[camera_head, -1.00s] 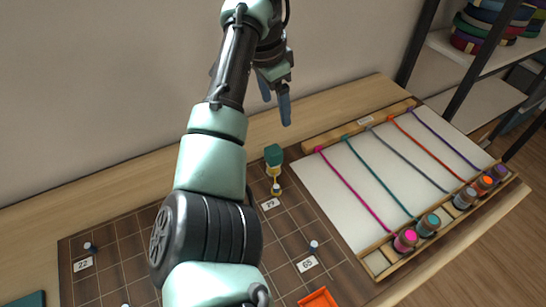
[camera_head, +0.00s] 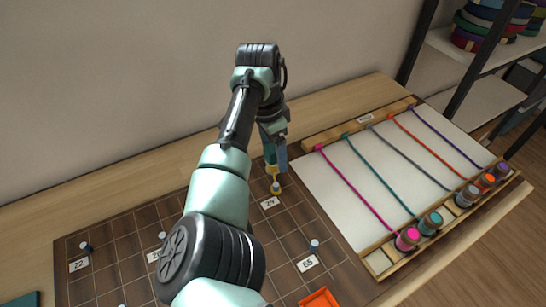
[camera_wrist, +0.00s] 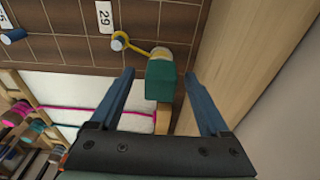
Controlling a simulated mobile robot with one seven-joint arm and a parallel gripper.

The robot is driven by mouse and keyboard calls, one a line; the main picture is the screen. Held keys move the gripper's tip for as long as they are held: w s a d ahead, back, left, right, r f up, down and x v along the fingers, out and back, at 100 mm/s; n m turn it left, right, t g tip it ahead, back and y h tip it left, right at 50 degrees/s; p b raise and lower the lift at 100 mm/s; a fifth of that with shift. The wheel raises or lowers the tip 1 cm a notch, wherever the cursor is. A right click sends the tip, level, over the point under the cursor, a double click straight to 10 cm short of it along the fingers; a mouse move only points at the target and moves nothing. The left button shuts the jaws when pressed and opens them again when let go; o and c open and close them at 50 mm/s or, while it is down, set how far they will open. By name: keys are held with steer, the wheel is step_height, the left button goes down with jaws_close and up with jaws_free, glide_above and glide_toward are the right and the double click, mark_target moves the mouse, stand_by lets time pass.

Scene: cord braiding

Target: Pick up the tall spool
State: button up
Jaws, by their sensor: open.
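The tall spool has a teal block-like top (camera_wrist: 160,82). It stands on the brown tiled board near the label 29. A yellow cord (camera_wrist: 136,46) runs from its lower part to a loop around a small blue-and-white peg (camera_wrist: 118,42). My gripper (camera_wrist: 158,77) is open, with one blue finger on each side of the teal top in the wrist view, a gap showing on both sides. I cannot tell how deep the fingers reach. In the head view my gripper (camera_head: 275,150) is at the spool and hides most of it.
The brown board (camera_head: 110,250) carries several small pegs and number labels. To its right lies a white panel (camera_head: 335,185) with coloured cords and several small spools along a wooden rail (camera_head: 380,262). An orange tray (camera_head: 320,298) is at the front. A wall stands behind.

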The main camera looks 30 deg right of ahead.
step_height(320, 180, down, 2)
steer(key=shift+d+f, duration=0.15)
jaws_close()
stand_by(0.4)
